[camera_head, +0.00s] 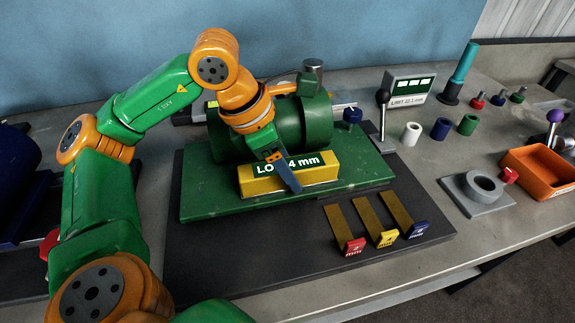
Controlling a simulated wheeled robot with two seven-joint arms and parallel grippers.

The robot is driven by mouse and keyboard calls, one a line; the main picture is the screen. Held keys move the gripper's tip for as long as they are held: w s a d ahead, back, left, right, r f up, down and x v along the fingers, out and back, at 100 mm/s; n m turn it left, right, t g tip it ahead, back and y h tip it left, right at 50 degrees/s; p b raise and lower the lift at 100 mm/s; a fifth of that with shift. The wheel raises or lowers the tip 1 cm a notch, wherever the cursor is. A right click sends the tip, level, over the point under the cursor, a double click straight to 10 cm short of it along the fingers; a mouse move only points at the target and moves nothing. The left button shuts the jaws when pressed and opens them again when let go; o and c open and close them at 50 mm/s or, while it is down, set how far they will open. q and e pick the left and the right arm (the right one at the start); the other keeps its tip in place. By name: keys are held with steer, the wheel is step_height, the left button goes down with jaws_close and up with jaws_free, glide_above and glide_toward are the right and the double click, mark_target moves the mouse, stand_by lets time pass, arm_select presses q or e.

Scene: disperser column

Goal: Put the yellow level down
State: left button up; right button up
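The yellow level (322,176) is a long yellow bar with a dark green display strip, partly readable as "LO" and "4 mm". It lies in front of the green cylindrical housing, over the green base plate (208,203). I cannot tell whether its underside touches the plate. My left gripper (284,173) comes down from above, with one dark finger across the level's front face. The other finger is hidden behind the level. The gripper looks shut on the level near its middle. My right gripper is not in view.
Three tabs, red (355,246), yellow (387,238) and blue (417,229), lie on the dark mat (240,270). A limit display (409,88), small cylinders, a grey ring block (478,193) and an orange bin (541,172) stand to the right. The mat's front is partly clear.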

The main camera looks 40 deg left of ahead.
arm_select(q)
steer(key=shift+r+p, duration=0.3)
steer(key=p+v, duration=0.1)
steer(key=v, duration=0.7)
steer(key=shift+r, duration=0.2)
steer(key=p+v, duration=0.1)
steer(key=v, duration=0.2)
steer(key=shift+s+a+r+p, duration=0.1)
steer(key=shift+s+a+p, duration=0.1)
steer(key=shift+p, duration=0.2)
